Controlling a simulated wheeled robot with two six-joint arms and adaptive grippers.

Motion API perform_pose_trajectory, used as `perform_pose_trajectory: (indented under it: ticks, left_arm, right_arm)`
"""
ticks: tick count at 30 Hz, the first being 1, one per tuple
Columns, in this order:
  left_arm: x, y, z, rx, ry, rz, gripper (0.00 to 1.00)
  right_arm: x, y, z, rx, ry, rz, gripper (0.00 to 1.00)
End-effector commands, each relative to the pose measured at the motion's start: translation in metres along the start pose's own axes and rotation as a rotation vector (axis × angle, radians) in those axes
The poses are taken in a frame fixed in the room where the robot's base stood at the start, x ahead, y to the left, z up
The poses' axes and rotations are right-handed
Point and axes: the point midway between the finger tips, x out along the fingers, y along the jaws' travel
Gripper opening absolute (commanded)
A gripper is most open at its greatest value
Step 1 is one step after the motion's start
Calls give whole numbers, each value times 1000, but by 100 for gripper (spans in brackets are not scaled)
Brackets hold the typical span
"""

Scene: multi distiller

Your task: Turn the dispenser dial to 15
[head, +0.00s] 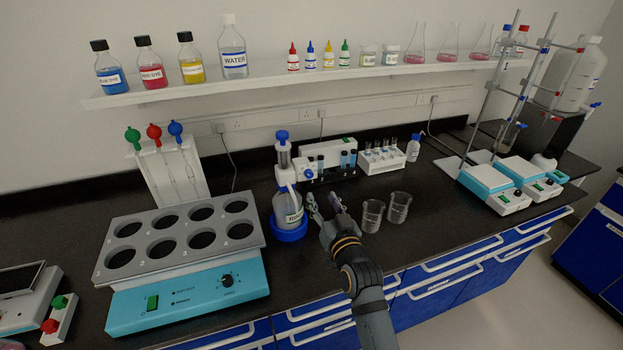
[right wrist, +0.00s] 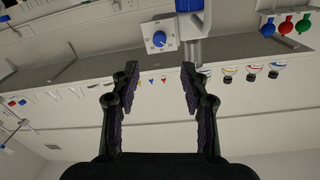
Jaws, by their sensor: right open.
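The dispenser (head: 282,158) stands on the bench on a bottle (head: 288,208) in a blue ring base, with a blue cap on top. Its dial (right wrist: 159,39) is a round blue knob on a white square plate in the right wrist view. Marks ring the knob, but they are too small to read surely, and so is the setting. The dial shows only as a small blue spot in the head view (head: 309,174). My right gripper (head: 325,204) is open and empty, in front of the dispenser and apart from the dial. In the right wrist view the dial lies beyond the open fingertips (right wrist: 159,68). My left gripper is out of view.
Two glass beakers (head: 372,215) (head: 399,207) stand close to the right of my right gripper. A teal heating block (head: 186,300) fills the left of the bench. A tube rack (head: 383,158) stands behind. Bottles line the wall shelf (head: 290,81).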

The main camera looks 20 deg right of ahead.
Motion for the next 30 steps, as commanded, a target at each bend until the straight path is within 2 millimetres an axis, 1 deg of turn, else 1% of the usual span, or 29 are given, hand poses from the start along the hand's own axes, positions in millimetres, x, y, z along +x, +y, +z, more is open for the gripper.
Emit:
perform_pose_trajectory:
  ticks: [2,5,12,15,18,22,29,30]
  left_arm:
    - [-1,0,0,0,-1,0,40]
    - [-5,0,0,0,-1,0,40]
    - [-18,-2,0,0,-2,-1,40]
    - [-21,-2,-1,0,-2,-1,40]
    - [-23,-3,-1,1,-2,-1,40]
    - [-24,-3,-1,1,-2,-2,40]
    - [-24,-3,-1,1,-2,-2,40]
    - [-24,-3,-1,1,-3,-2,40]
  right_arm:
    - [2,0,0,-1,-1,0,45]
    - [12,-1,-1,-3,-2,-2,45]
    - [63,-1,-1,-2,-5,-1,45]
    - [82,0,-1,-3,-4,-1,45]
    - [95,0,1,-2,-6,0,45]
    - [103,0,2,-2,-6,0,45]
    - [104,0,3,-2,-6,0,45]
    - [104,0,3,-2,-6,0,44]
